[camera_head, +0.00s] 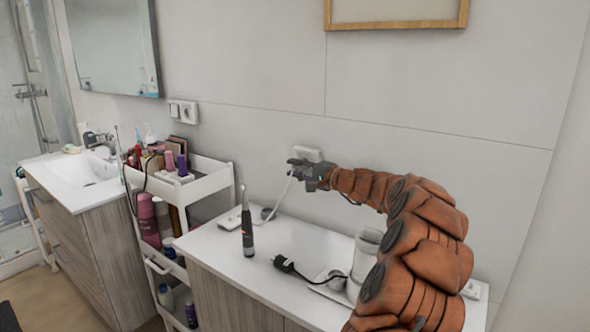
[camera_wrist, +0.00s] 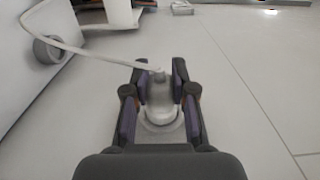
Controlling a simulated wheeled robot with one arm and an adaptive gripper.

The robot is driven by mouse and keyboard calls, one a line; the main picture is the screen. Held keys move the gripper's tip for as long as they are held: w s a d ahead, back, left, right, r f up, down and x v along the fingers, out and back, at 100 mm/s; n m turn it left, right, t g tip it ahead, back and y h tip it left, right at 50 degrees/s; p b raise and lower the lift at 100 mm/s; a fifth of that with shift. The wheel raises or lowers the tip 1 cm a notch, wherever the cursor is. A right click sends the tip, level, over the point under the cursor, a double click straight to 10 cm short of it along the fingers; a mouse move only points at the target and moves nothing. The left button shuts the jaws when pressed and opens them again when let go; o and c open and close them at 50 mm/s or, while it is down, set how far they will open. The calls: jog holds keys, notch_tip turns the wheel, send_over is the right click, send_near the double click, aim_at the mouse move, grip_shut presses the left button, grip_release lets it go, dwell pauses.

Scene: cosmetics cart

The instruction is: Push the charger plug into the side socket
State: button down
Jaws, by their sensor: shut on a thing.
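My gripper (camera_head: 302,169) is at the wall above the white counter, in front of a white wall socket (camera_head: 308,152). In the wrist view my gripper (camera_wrist: 159,84) is shut on the white charger plug (camera_wrist: 159,98), with a finger on each side of it. The plug's white cable (camera_wrist: 95,52) runs from it to the left. The round socket face (camera_wrist: 163,133) shows just behind the plug and the two look lined up. I cannot tell how deep the plug sits. In the head view the plug is mostly hidden by my gripper.
An electric toothbrush (camera_head: 248,229) stands upright on the counter (camera_head: 226,250). A black plug with a cord (camera_head: 284,264) and a white cup (camera_head: 366,255) are also there. A cosmetics cart (camera_head: 208,178) stands left. Another wall socket (camera_head: 188,113) is above the cart.

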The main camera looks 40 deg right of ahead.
jog(key=shift+w+d, duration=0.2)
jog(key=shift+d, duration=0.25)
jog(key=c, duration=0.9)
grip_release()
jog(key=shift+o, duration=0.2)
jog(key=shift+s, duration=0.1)
jog(key=v, duration=1.2)
